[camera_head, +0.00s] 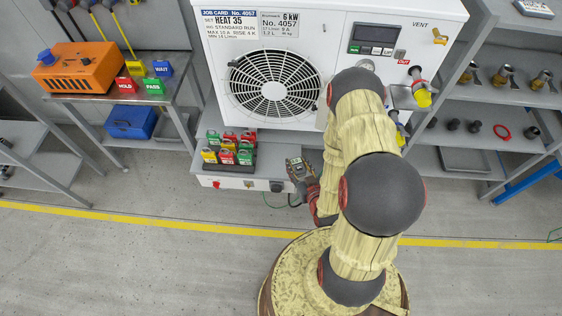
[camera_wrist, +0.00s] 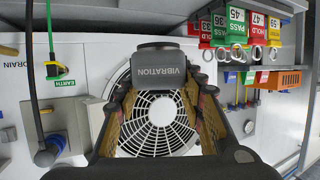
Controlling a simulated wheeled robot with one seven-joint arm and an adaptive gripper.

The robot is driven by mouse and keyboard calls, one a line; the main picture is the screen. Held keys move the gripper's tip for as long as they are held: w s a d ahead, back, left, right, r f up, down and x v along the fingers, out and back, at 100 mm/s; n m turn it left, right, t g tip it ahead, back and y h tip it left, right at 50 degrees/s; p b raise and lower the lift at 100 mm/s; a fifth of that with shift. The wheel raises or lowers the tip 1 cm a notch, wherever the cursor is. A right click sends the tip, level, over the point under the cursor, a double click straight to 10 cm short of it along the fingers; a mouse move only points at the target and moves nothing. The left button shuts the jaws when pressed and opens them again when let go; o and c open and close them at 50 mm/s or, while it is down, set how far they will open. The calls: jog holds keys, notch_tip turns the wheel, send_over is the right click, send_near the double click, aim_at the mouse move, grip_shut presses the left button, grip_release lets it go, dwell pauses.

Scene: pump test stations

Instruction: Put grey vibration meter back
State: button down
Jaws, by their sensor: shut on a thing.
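The grey vibration meter (camera_wrist: 160,72), a dark boxy thing lettered VIBRATION, is in my gripper (camera_wrist: 160,92). The fingers close on it from both sides in the wrist view, and the lettering appears upside down. In the head view the meter (camera_head: 296,168) shows just ahead of my gripper (camera_head: 304,184), in front of the white pump unit (camera_head: 225,20) and close to the lower shelf's front edge. My arm hides part of the gripper there. I cannot tell whether the meter touches anything besides the fingers.
A rack of coloured tags (camera_head: 229,165) stands on the shelf left of the meter. The unit's fan (camera_head: 273,83) is behind. An orange box (camera_head: 78,66) sits on the left bench, and fittings (camera_head: 505,74) fill the right shelves. The floor in front is clear.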

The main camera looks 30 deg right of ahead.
jog(key=shift+d+f, duration=0.15)
jog(key=w+f+b, duration=0.1)
jog(key=w+f, duration=0.2)
jog(key=w, duration=0.1)
jog(key=w+d+f+b, duration=0.1)
jog(key=w+f, duration=0.2)
jog(key=w, duration=0.1)
jog(key=w+f+b, duration=0.1)
jog(key=w+f, duration=0.1)
jog(key=w, duration=0.2)
jog(key=shift+w+d+f+b, duration=0.2)
jog(key=shift+w+f+b, duration=0.15)
jog(key=shift+f, duration=0.05)
jog(key=shift+w+f, duration=0.3)
jog(key=shift+f, duration=0.1)
jog(key=shift+w+f+b, duration=0.15)
jog(key=shift+f+b, duration=0.6)
jog(key=shift+f, duration=0.85)
jog(key=shift+f, duration=0.1)
jog(key=c, duration=1.1)
grip_release()
jog(key=shift+f, duration=0.1)
jog(key=shift+c, duration=0.2)
